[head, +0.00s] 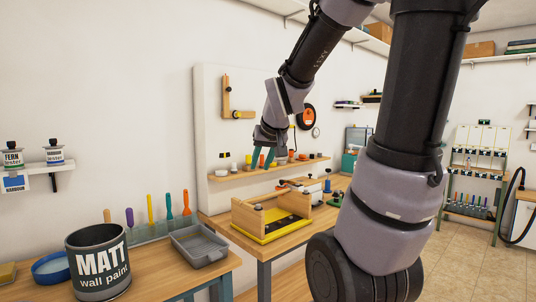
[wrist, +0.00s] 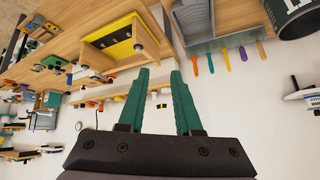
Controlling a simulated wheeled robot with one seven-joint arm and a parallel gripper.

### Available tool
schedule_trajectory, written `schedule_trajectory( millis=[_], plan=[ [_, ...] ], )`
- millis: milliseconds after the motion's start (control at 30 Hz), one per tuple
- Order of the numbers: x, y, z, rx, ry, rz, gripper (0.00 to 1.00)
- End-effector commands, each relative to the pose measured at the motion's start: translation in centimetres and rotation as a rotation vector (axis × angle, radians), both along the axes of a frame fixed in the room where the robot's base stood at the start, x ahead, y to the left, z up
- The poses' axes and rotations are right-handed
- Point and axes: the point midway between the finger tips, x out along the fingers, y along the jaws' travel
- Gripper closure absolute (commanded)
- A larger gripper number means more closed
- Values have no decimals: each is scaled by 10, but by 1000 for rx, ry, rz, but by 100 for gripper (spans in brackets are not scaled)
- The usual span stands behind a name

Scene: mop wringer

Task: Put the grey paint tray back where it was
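The grey paint tray (head: 199,247) lies on the wooden bench at the lower left of the head view, right of the paint can. In the wrist view part of a grey tray shape (wrist: 200,14) shows at the top edge, partly cut off. My gripper (head: 263,158) is up in the air in front of the wall, beyond the tray and well apart from it. In the wrist view my gripper (wrist: 160,72) has its two teal fingers spread, with nothing between them.
A dark paint can (head: 98,263) and a blue round tub (head: 51,267) stand left of the tray. Coloured-handled tools (head: 150,210) stand upright in a rack behind it. A wooden frame with a yellow base (head: 272,220) sits on the neighbouring bench. A narrow wall shelf (head: 240,174) is near my gripper.

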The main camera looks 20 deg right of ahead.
Motion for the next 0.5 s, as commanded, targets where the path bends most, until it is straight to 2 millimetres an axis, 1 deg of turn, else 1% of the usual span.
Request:
schedule_trajectory(
  millis=[33, 100, 200, 300, 333, 400, 500],
  plan=[
    [-23, 6, 15, 36, 1, -14, 67],
    [-54, 14, 27, 91, 24, -32, 67],
    [-93, 26, 38, 167, 55, -44, 67],
    [-121, 35, 44, 224, 78, -47, 67],
    [-127, 36, 45, 237, 84, -48, 67],
    [-138, 40, 47, 259, 95, -48, 67],
    [-144, 42, 47, 273, 104, -47, 67]
  ],
)
